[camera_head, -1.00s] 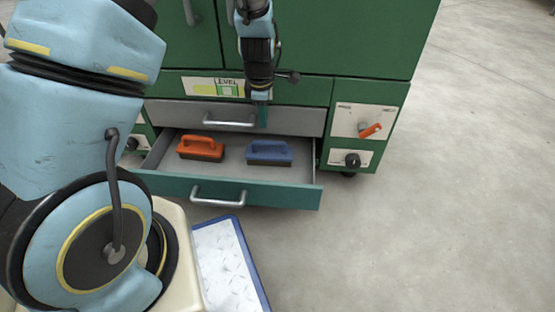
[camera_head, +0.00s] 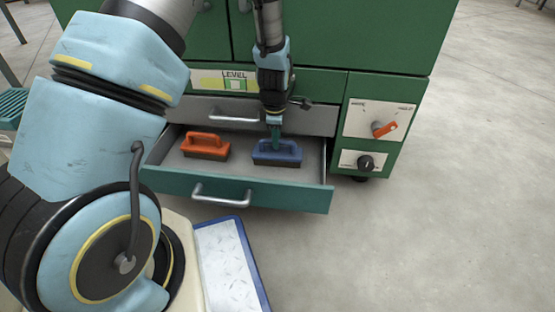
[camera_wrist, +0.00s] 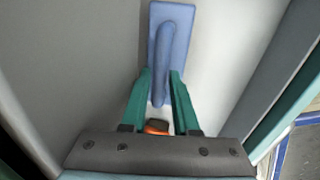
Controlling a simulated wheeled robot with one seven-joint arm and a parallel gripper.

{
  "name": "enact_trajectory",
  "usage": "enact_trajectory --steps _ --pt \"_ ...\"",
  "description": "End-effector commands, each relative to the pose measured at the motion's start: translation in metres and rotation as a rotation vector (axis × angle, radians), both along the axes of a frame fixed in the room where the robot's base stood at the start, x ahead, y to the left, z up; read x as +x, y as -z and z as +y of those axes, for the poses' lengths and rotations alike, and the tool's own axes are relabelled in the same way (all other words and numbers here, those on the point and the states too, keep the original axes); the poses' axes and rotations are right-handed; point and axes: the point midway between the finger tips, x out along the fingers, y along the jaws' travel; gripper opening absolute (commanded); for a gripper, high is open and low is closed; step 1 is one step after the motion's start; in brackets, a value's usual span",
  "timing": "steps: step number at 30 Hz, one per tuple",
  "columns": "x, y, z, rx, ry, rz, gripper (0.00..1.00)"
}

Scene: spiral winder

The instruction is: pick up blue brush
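The blue brush (camera_head: 277,153) lies in the open drawer (camera_head: 240,192), on the right side of its floor, handle up. It also shows in the wrist view (camera_wrist: 182,28), between and beyond the green fingertips. My gripper (camera_head: 276,138) points down at the brush, its fingertips at or just above the handle. In the wrist view the fingers (camera_wrist: 160,85) are apart, one on each side of the near part of the handle (camera_wrist: 160,65). I cannot tell whether they touch it.
An orange brush (camera_head: 206,145) lies left of the blue one in the same drawer. A shut drawer (camera_head: 215,112) is just above and behind. An orange switch (camera_head: 384,129) and a black knob (camera_head: 365,162) are on the right panel. The floor to the right is clear.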

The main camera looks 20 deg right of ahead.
Motion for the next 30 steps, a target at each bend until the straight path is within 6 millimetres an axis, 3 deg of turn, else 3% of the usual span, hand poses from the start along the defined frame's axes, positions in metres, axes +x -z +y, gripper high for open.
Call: enact_trajectory --steps 5,12,30 --pt "0.0002 -0.0016 -0.0001 0.000 0.000 -0.001 0.26" --pt "0.0002 -0.0017 -0.0001 0.000 0.000 -0.001 0.00" --pt "0.0002 -0.0018 -0.0001 0.000 0.000 -0.001 0.00"
